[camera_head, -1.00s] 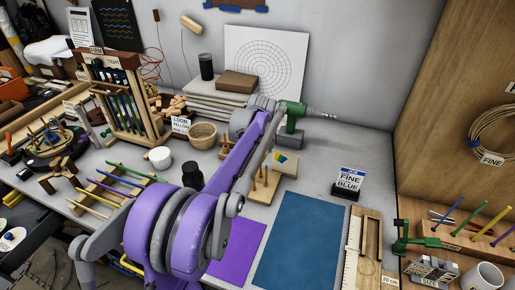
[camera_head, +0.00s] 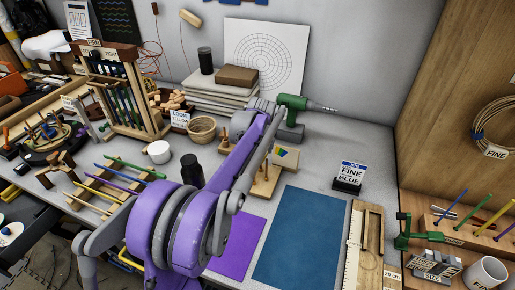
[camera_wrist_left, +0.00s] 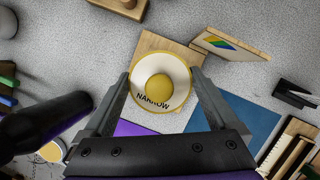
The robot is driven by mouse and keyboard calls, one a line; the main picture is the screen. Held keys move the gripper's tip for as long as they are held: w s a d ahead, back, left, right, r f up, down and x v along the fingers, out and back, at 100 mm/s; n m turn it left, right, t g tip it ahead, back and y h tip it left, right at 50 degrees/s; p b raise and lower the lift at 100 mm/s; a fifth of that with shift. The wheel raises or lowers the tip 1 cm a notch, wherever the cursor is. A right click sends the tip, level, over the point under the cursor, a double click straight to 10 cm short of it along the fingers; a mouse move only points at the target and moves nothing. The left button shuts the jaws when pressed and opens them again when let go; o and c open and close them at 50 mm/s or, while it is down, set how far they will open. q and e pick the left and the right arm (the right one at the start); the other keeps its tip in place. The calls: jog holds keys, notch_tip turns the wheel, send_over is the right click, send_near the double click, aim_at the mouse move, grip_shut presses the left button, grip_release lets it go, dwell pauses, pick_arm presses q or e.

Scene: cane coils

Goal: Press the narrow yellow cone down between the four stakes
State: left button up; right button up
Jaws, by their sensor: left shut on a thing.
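The narrow yellow cone (camera_wrist_left: 159,86) shows from above in the left wrist view, a yellow knob on a pale disc marked "NARROW". My left gripper (camera_wrist_left: 160,80) is shut on it, one finger at each side of the disc. A wooden block (camera_wrist_left: 150,45) lies beneath and behind the cone in that view. In the head view the block (camera_head: 262,192) stands on the bench with thin stakes (camera_head: 267,172), partly covered by my left arm. The cone and fingers are hidden there. I cannot tell whether the cone touches the stakes. My right gripper is not in view.
A small board with a coloured mark (camera_head: 286,156) stands close beside the block. A green drill (camera_head: 293,103) and black cup (camera_head: 191,169) are near the arm. Purple (camera_head: 236,250) and blue mats (camera_head: 300,240) lie in front. A "FINE BLUE" sign (camera_head: 352,174) stands right.

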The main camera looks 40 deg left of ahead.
pick_arm(q)
jog(key=shift+f, duration=0.4)
jog(key=o, duration=1.3)
jog(key=v, duration=1)
jog(key=shift+d+r, duration=0.1)
jog(key=shift+r, duration=0.3)
jog(key=shift+s+d, duration=0.1)
jog(key=s+d+f+n+h, duration=0.1)
jog(key=s+d+f+n, duration=0.4)
jog(key=s+d+n, duration=0.2)
jog(key=s+d+f+n+t+h, duration=0.1)
jog(key=s+d+f+n, duration=0.3)
jog(key=s+d+n, duration=0.4)
jog(key=s+d+f+n+t+h, duration=0.1)
jog(key=s+d+f+n, duration=0.4)
jog(key=n, duration=0.7)
jog(key=shift+s+d+f, duration=0.1)
jog(key=shift+s+d, duration=0.35)
jog(key=shift+s, duration=0.25)
jog(key=shift+s+d+f, duration=0.1)
jog(key=shift+s+d, duration=0.35)
jog(key=shift+s, duration=0.25)
jog(key=shift+s+d+f, duration=0.1)
jog(key=shift+s+d, duration=0.3)
jog(key=shift+s, duration=0.25)
